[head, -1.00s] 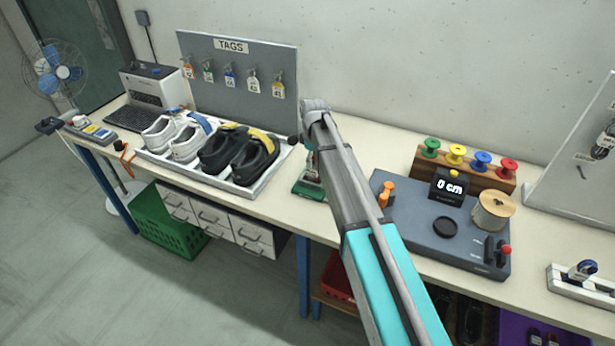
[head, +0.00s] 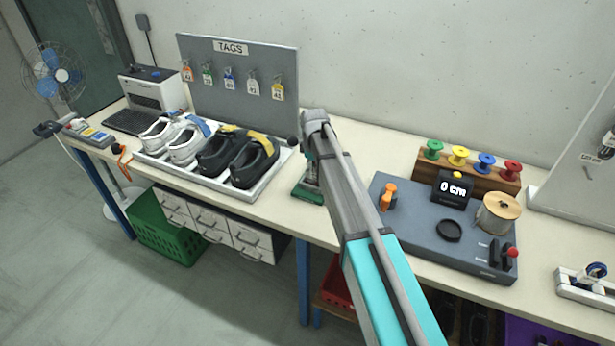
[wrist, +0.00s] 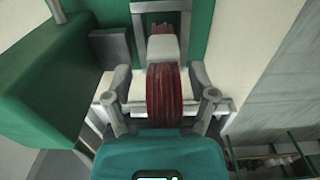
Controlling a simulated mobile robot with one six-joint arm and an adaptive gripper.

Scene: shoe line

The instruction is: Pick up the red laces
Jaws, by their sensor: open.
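The red laces (wrist: 165,95) show in the wrist view as a dark red wound bundle in a grey metal frame, with a pale block (wrist: 163,47) across their upper part. They are mounted at a green device (wrist: 60,85). My gripper (wrist: 160,98) is open, with one finger on each side of the bundle; I cannot tell whether the fingers touch it. In the head view, a green device (head: 308,193) stands on the bench, partly hidden by my arm. My gripper and the laces cannot be made out there.
On the bench (head: 345,228), a tray (head: 240,190) with white and black shoes lies left of my arm. A grey measuring station (head: 420,225) reading 0 cm is at right, with coloured spools (head: 485,163) behind it. A tag board (head: 235,85) stands at the back.

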